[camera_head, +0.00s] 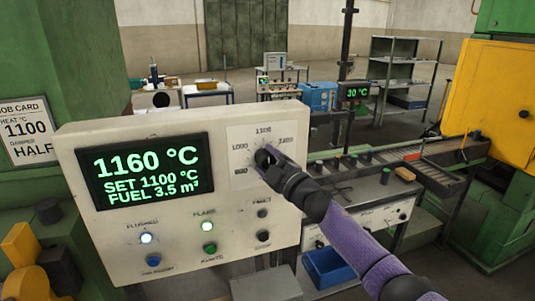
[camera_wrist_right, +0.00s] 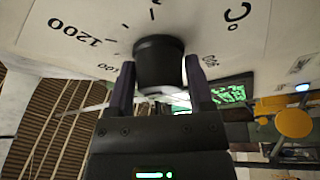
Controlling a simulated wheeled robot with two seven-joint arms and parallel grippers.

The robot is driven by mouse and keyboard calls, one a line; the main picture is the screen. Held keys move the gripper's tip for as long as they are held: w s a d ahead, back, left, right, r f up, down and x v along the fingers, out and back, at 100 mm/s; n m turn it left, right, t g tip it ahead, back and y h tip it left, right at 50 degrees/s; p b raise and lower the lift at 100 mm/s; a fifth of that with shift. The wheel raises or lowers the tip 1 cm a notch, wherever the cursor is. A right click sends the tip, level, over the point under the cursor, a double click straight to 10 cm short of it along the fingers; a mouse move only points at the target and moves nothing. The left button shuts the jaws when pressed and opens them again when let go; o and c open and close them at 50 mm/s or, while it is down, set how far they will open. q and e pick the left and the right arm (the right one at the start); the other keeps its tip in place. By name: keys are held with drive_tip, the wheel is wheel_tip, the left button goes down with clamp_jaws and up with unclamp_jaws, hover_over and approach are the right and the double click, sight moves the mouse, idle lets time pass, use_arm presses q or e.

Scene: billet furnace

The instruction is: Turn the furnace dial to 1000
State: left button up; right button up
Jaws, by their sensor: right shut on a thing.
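The furnace dial is a dark round knob (camera_head: 262,157) on a pale scale plate (camera_head: 241,136) at the upper right of the control panel (camera_head: 80,238). My right gripper (camera_head: 270,163) is shut on the knob. In the right wrist view its two fingers (camera_wrist_right: 160,85) stand on either side of the black knob (camera_wrist_right: 158,60), with 1200 printed nearby. The knob's pointer is hidden. The panel display (camera_head: 146,170) reads 1160 °C, SET 1100 °C, FUEL 3.5 m³. My left gripper is not in view.
A job card (camera_head: 27,130) at left reads HEAT 1100, DAMPER HALF. A roller conveyor (camera_head: 400,152), a blue bin (camera_head: 328,268) and a 30 °C display (camera_head: 357,92) lie beyond.

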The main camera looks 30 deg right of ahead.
drive_tip(key=n+g+p, duration=0.1)
drive_tip(key=n+p, duration=0.1)
drive_tip(key=n, duration=0.1)
drive_tip(key=n+g+p, duration=0.1)
drive_tip(key=n+p, duration=0.2)
drive_tip(key=shift+r, duration=0.2)
drive_tip(key=n+g+p, duration=0.1)
drive_tip(key=n+p, duration=0.2)
drive_tip(key=shift+f+n+g+h+p, duration=0.2)
drive_tip(key=shift+n+g+h+p, duration=0.25)
drive_tip(key=shift+n+p, duration=0.5)
drive_tip(key=o, duration=1.3)
drive_tip(key=shift+c, duration=0.2)
drive_tip(key=shift+s+d+r+p, duration=0.1)
drive_tip(key=shift+s+p, duration=0.25)
drive_tip(key=shift+s, duration=0.15)
drive_tip(key=s+r+b, duration=0.1)
drive_tip(key=s, duration=0.7)
drive_tip(key=shift+s+d+r, duration=0.3)
drive_tip(key=shift+d+r, duration=0.05)
drive_tip(key=shift+d, duration=0.1)
